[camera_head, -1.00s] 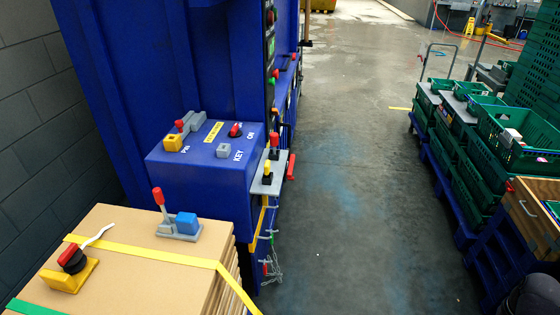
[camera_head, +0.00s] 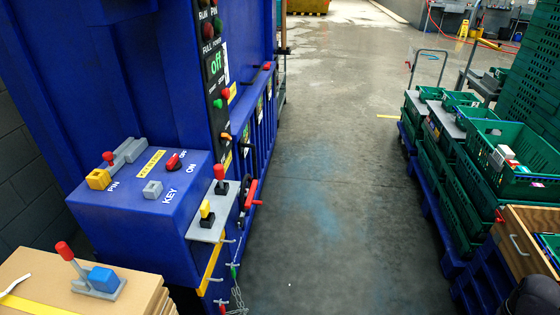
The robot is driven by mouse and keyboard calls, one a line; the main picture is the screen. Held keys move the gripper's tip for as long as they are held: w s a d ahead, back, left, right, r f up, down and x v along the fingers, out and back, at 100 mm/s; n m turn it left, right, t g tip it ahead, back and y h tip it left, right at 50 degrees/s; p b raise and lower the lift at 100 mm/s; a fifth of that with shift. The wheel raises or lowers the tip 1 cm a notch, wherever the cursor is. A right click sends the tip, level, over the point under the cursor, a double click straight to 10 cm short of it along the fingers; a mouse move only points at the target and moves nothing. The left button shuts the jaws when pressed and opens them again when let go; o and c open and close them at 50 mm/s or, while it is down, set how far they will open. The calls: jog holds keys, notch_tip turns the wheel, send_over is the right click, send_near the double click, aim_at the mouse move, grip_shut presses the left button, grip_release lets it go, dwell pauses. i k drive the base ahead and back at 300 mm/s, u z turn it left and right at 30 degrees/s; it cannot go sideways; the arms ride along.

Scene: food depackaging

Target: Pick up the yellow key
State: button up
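A small yellow piece on a black base (camera_head: 206,211), likely the yellow key, stands on a grey shelf plate (camera_head: 203,232) at the side of the blue machine. A red-topped piece (camera_head: 220,176) with a black base stands behind it on the same plate. Another yellow block (camera_head: 98,180) sits beside the PIN label on top of the blue box (camera_head: 130,222); the frame does not settle which piece is the key. My gripper is not in view.
A cardboard stack (camera_head: 45,280) at bottom left bears a red-knobbed lever with a blue block (camera_head: 103,280). Green crates (camera_head: 530,180) on blue pallets and a wooden drawer unit (camera_head: 515,235) line the right. The concrete floor (camera_head: 335,200) between is clear.

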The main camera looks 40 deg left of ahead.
aim_at(205, 208)
jog(key=i, duration=1)
jog(key=u, duration=5.4)
jog(key=i, duration=0.15)
jog(key=z, duration=3.15)
jog(key=i, duration=0.6)
jog(key=u, duration=0.1)
